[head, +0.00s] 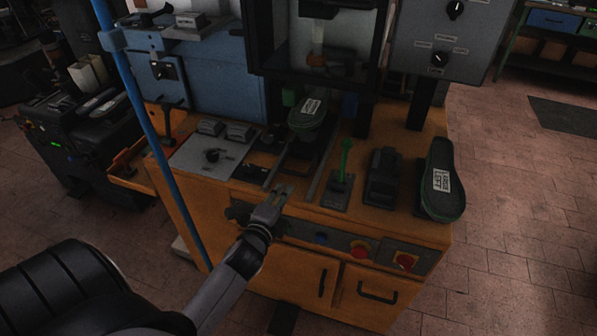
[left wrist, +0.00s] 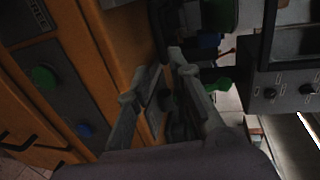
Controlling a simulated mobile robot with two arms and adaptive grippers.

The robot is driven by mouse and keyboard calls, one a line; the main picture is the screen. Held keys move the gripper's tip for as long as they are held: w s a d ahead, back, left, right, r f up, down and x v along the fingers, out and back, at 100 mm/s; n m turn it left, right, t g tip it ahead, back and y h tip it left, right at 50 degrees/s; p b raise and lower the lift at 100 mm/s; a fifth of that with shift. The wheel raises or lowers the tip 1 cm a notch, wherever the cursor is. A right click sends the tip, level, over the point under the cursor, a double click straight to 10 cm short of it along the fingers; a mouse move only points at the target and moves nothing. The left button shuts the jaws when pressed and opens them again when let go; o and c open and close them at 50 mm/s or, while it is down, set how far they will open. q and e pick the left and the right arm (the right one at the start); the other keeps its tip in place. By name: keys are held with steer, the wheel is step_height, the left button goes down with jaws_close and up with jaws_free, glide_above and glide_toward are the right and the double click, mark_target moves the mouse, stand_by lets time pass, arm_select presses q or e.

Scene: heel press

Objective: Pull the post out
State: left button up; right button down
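A green-soled shoe form with a white label (head: 311,106) sits under the press frame (head: 318,68), on a dark support between two grey rails (head: 323,172). I cannot clearly make out the post itself; the support under the shoe form is dark and partly hidden. My left gripper (head: 284,191) is at the front edge of the orange bench, in front of the rails. In the left wrist view its two fingers (left wrist: 164,66) are apart, with dark parts of the machine beyond them. I see nothing clearly held. My right gripper is out of view.
A green-handled lever (head: 344,160), a black block (head: 383,178) and another labelled sole (head: 441,182) stand on the bench to the right. A blue pole (head: 150,125) rises left of my arm.

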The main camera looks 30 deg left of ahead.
mark_target(297, 172)
arm_select(q)
steer(key=x, duration=1.1)
steer(key=shift+w+f+p, duration=0.1)
steer(key=shift+w+p, duration=0.2)
steer(key=shift+p, duration=0.05)
steer(key=shift+c, duration=0.2)
jaws_close()
